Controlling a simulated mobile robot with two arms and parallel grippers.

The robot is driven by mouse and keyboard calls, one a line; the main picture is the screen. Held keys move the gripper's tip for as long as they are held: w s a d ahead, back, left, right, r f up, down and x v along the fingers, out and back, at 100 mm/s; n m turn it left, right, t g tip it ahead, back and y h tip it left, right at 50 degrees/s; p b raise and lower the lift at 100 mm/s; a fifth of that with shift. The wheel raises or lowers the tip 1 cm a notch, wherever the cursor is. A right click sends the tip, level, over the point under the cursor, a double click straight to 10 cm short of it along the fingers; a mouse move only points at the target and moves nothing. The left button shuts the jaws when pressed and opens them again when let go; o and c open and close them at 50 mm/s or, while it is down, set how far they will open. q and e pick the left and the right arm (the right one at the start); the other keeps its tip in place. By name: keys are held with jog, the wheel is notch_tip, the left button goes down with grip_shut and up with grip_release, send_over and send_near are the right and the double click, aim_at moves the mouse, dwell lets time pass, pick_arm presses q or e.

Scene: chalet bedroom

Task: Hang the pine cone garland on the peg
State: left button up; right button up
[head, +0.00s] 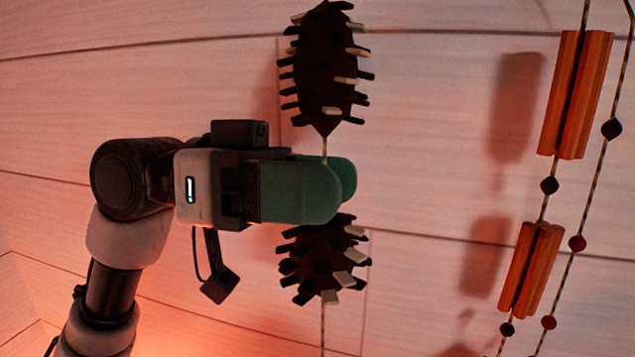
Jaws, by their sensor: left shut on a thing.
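The pine cone garland (324,70) hangs as a vertical string in the middle of the head view, with one dark cone above my gripper and one below. Both cones have pale-tipped scales. My left gripper (335,190), with green fingers, comes in from the left and is shut on the garland's string between the two cones. The string runs on below the lower cone (325,258) and out of the frame. The garland's top end is cut off or hidden at the upper edge. I see no peg. My right gripper is not in view.
Another garland (575,95) hangs at the right, with orange stick bundles and dark red beads on striped cords. A pale plank wall (430,130) stands behind, with shadows on it. A clear gap lies between the two garlands.

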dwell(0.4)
pick_arm(q)
jog(key=o, duration=1)
jog(key=shift+o, duration=0.2)
